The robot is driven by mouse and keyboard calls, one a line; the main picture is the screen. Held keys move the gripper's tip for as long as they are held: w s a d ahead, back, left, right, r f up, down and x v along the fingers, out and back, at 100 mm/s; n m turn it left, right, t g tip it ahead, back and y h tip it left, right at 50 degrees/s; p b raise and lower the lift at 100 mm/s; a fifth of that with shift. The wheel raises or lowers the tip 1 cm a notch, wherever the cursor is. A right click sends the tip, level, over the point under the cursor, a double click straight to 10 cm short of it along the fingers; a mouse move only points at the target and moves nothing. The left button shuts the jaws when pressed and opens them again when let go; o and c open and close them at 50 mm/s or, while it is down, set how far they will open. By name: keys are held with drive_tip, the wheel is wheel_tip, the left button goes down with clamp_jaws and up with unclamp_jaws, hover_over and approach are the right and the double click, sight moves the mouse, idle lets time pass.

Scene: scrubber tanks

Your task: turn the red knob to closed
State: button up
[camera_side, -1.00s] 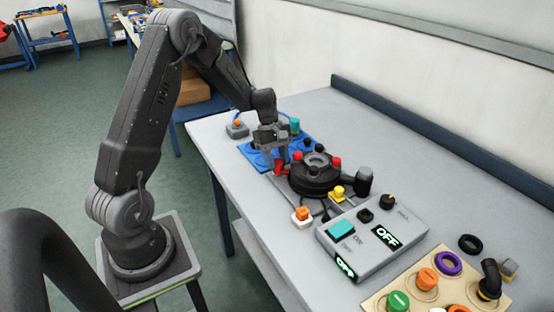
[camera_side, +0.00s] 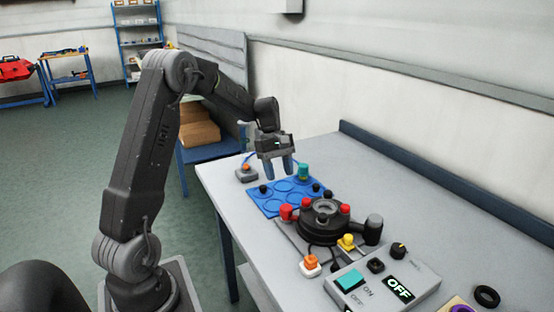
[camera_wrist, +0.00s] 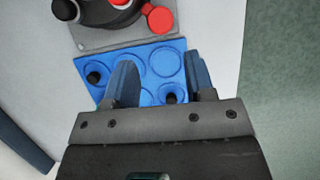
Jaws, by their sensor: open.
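A black round valve-like unit (camera_side: 322,220) stands on the bench with several red parts on it. A red knob (camera_side: 287,212) sticks out at its left side, and the same knob shows near the top of the wrist view (camera_wrist: 159,20). Two more red caps sit on the unit, at its back (camera_side: 306,202) and right (camera_side: 345,209). I cannot tell from the frames which setting the knob is at. My gripper (camera_side: 280,170) is open and empty, pointing down above the blue tray, apart from the red knob. Its two blue fingers (camera_wrist: 162,80) are spread in the wrist view.
The blue tray (camera_wrist: 150,67) with round recesses holds small black knobs and a teal piece (camera_side: 303,171). An orange button (camera_side: 311,262), yellow knob (camera_side: 346,241) and grey switch box (camera_side: 400,270) stand in front. The bench's back right is clear.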

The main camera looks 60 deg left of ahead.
drive_tip(key=shift+v, duration=1.75)
drive_tip(key=shift+r, duration=0.1)
drive_tip(key=s+d+r+m+y, duration=0.25)
drive_tip(key=d+r+m, duration=0.3)
drive_tip(key=d, duration=0.35)
drive_tip(key=s+d+r+m+t+y, duration=0.2)
drive_tip(key=s+d+m+t, duration=0.3)
drive_tip(key=s+d+m, duration=0.7)
drive_tip(key=s+d, duration=0.2)
drive_tip(key=s, duration=0.3)
drive_tip(key=shift+d+t, duration=0.15)
drive_tip(key=shift+t, duration=0.15)
